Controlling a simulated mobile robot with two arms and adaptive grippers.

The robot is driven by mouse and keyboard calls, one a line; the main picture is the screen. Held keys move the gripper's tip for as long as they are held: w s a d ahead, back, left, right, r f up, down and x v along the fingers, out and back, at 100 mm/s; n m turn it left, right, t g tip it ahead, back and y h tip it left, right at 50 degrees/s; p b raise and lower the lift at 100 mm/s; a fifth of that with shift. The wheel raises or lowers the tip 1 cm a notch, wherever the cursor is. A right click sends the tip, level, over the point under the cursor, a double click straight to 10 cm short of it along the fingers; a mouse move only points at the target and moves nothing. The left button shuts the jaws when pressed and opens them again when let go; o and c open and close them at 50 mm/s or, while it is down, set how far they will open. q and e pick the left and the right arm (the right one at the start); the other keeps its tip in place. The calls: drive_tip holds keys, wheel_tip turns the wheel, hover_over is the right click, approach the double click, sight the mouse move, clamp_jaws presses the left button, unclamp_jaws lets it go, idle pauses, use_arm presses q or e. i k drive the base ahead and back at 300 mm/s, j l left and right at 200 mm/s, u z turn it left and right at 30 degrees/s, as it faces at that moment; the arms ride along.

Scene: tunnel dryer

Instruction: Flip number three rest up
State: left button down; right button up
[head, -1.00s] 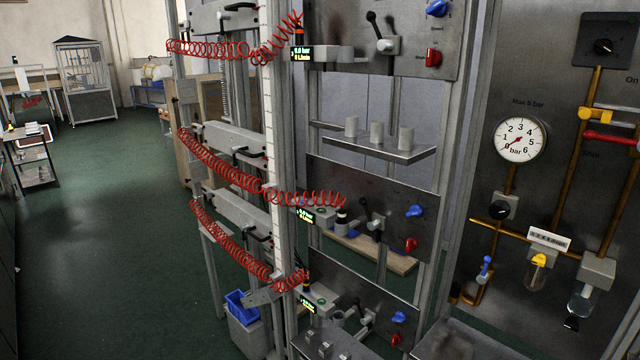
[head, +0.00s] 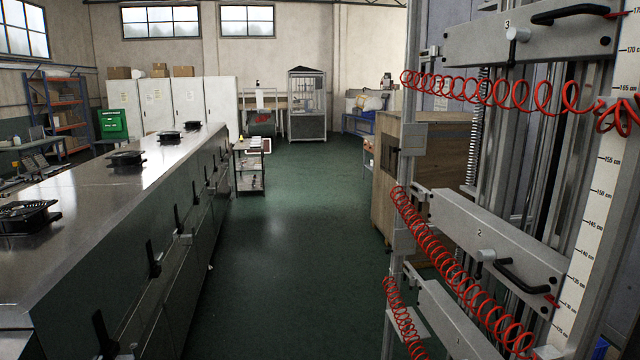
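The grey carriage marked 3 (head: 474,42) is at the top right of the head view, on an upright frame. It has a pale round knob (head: 517,35) and a black handle (head: 572,13). A carriage marked 2 (head: 452,217) sits below it with its own knob and black handle. A carriage marked 1 (head: 440,318) is lower still, cut by the bottom edge. I cannot make out which part is the number three rest, or whether it is up or down. Neither of my grippers is in view.
Red coiled hoses (head: 480,90) hang across the frame, beside a measuring scale (head: 598,200). A long steel dryer housing (head: 90,210) with black latches runs along the left. The green floor aisle (head: 290,260) between is clear. A cart (head: 249,172) stands farther back.

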sight(414, 136)
drive_tip(key=i+u, duration=0.35)
drive_tip(key=i, duration=1.3)
drive_tip(key=i+j+z, duration=0.1)
drive_tip(key=i+z, duration=0.2)
drive_tip(key=i, duration=0.25)
drive_tip(key=i+j+z, duration=0.3)
drive_tip(key=i, duration=0.2)
drive_tip(key=i+z, duration=0.1)
drive_tip(key=z, duration=0.35)
drive_tip(key=i+z, duration=0.1)
drive_tip(key=z, duration=0.4)
drive_tip(key=i+z, duration=0.15)
drive_tip(key=z, duration=0.3)
drive_tip(key=i+z, duration=0.1)
drive_tip(key=z, duration=0.35)
